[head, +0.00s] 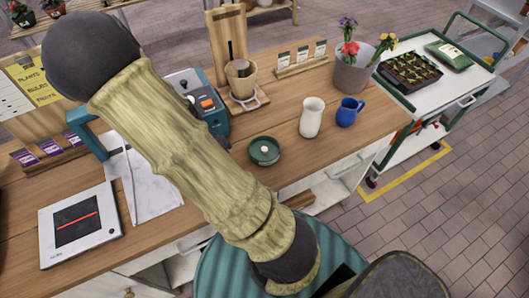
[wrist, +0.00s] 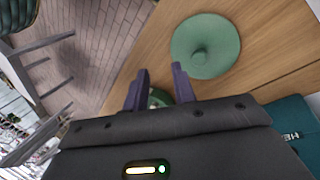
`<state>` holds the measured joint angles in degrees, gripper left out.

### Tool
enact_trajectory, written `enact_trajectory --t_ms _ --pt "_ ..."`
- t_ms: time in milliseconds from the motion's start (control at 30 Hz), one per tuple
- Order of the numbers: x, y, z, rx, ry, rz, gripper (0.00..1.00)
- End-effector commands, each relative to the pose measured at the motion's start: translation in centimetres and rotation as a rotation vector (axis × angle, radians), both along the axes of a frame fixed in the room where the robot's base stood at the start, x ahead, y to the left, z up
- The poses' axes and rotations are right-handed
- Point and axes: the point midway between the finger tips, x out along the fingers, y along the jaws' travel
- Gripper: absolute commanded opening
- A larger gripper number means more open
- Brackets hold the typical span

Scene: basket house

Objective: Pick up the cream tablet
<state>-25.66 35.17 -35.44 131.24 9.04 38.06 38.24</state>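A small cream round piece (head: 264,149), which fits the cream tablet, sits in the middle of a dark green round dish (head: 254,159) on the wooden counter. In the wrist view my gripper (wrist: 160,72) is open, with its two dark fingers apart. Part of a green round thing (wrist: 158,94) with a pale spot shows between and behind the fingers; it looks like the dish, mostly hidden by my gripper. I cannot tell whether the fingers touch it. A green disc with a knob (wrist: 190,68), like a lid, lies beyond on the wood. The head view does not show my gripper.
A white jug (head: 312,118) and a blue jug (head: 347,113) stand right of the dish. A teal device (head: 213,117) is behind it. A white-framed screen device (head: 101,237) lies at left. A plant cart (head: 425,100) stands beyond the counter's right end.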

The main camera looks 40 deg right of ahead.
Motion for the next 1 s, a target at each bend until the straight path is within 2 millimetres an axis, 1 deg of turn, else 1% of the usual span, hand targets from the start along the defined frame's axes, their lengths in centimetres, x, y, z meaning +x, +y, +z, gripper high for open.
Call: enact_trajectory --t_ms 33,200,300,433,567,700,833,1000 --pt "0.1 -0.6 -1.2 -0.065 0.023 -0.056 0.27" --pt "0.9 -2.5 -2.7 -0.306 0.040 -0.260 0.27" --pt "1.7 -3.4 -2.9 -0.458 0.013 -0.366 0.27" --pt "3.2 -4.0 -2.6 -0.658 -0.067 -0.486 0.27" --pt "5.2 -3.7 -1.6 -0.849 -0.197 -0.588 0.27" --pt "7.2 -2.4 -0.2 -1.002 -0.360 -0.669 0.27" --pt "8.2 -1.4 0.7 -1.068 -0.459 -0.711 0.27" --pt "8.4 -1.2 1.0 -1.082 -0.482 -0.726 0.27"
